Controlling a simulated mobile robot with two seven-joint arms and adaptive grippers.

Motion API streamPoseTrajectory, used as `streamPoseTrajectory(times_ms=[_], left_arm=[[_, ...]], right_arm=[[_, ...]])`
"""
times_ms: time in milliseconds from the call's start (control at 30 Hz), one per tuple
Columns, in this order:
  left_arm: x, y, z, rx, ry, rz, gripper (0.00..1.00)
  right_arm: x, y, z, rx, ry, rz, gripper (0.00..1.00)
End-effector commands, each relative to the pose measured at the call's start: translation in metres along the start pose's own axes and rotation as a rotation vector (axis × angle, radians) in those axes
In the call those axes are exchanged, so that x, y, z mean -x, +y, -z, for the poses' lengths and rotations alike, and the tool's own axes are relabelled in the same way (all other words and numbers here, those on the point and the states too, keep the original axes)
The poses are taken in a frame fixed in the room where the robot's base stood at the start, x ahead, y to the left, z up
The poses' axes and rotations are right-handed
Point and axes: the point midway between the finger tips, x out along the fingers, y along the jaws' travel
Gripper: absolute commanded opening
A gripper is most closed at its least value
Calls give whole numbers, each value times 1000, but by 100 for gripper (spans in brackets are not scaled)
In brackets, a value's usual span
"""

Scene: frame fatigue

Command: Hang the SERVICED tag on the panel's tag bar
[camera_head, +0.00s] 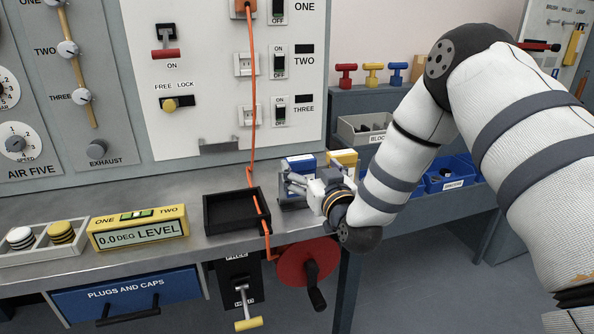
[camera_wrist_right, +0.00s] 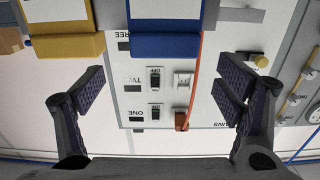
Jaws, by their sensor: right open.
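A blue block-like piece (camera_head: 298,164) and a yellow one (camera_head: 345,158) stand at the bench's right end, just behind my right gripper (camera_head: 296,186). In the right wrist view the yellow piece (camera_wrist_right: 68,45) and blue piece (camera_wrist_right: 166,45) show at the top, beyond the fingers. I cannot read SERVICED on either, so I cannot tell which is the tag. My right gripper (camera_wrist_right: 160,98) is open, with nothing between its fingers. A small grey bracket on the white panel's lower edge may be the tag bar (camera_head: 222,147). My left gripper is not in view.
An orange cable (camera_head: 252,110) hangs down the panel and over the black tray (camera_head: 232,212). A level box (camera_head: 138,230) stands left of it. A red hand wheel (camera_head: 305,264) sits below the bench edge. Bins (camera_head: 365,128) stand on the right.

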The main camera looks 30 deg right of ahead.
Motion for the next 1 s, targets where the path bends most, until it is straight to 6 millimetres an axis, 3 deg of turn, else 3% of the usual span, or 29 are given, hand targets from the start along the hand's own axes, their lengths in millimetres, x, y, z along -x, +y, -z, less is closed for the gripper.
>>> streamPoseTrajectory(times_ms=[300, 567, 600, 800, 1000], left_arm=[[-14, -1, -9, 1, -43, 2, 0], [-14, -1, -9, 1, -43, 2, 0], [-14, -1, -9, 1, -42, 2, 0], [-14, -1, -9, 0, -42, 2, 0], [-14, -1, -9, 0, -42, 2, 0]], right_arm=[[-52, -3, -8, 0, -3, 0, 86], [-59, -3, -3, -1, 1, 1, 86], [-59, -3, -3, -1, 1, 1, 84], [-59, -3, -3, -1, 0, 1, 38], [-59, -4, -3, -1, 0, 1, 38]])
